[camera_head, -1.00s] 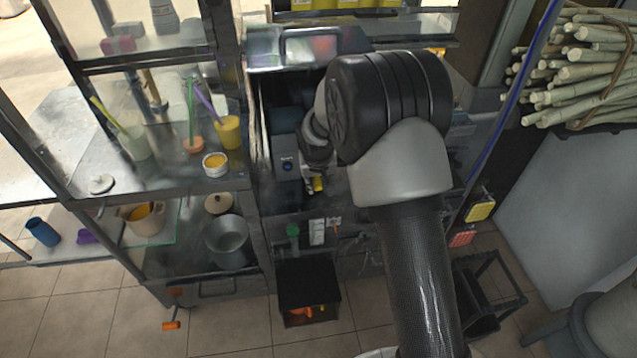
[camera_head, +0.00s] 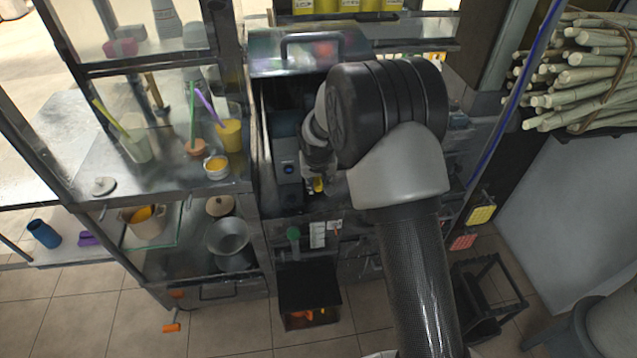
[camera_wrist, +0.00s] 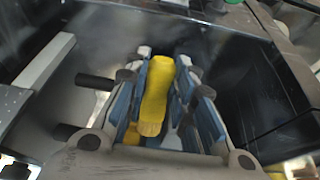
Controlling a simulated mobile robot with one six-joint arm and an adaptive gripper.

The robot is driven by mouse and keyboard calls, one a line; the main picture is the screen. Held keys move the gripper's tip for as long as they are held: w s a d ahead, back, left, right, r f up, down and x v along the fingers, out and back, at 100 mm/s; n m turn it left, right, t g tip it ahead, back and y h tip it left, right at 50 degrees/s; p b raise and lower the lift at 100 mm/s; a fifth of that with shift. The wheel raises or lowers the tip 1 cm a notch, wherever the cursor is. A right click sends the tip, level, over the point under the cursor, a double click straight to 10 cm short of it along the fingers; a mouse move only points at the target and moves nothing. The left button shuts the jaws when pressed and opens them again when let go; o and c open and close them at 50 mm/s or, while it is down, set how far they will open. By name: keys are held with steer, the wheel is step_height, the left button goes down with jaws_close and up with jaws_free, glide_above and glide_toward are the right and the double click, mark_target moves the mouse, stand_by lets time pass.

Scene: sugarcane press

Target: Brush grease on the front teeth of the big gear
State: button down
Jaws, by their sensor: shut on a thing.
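My gripper (camera_wrist: 168,72) is shut on a yellow handle (camera_wrist: 157,95), seen between its blue-padded fingers in the wrist view. The handle also shows in the head view (camera_head: 319,186), just below my gripper (camera_head: 318,172). My gripper is in the dark, open-fronted bay of the press (camera_head: 287,125), near a grey box with a blue button (camera_head: 287,170). The big gear and its teeth cannot be made out; my arm and gripper cover part of the bay.
A handled metal cover (camera_head: 300,58) lies above the bay. Cane stalks (camera_head: 590,70) are stacked at the right. Dark bay walls flank my gripper closely.

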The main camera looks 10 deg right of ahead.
steer(key=shift+w, duration=0.65)
steer(key=shift+d, duration=0.1)
steer(key=shift+d+p, duration=0.6)
steer(key=shift+d, duration=2.4)
steer(key=shift+a+b, duration=0.85)
steer(key=shift+a, duration=2.3)
steer(key=shift+d+r, duration=0.1)
steer(key=shift+r, duration=0.25)
steer(key=shift+d+p, duration=0.65)
steer(key=shift+d, duration=2.4)
steer(key=shift+a+f+b, duration=0.1)
steer(key=shift+a+b, duration=0.7)
steer(key=shift+a, duration=2.3)
steer(key=shift+s, duration=0.15)
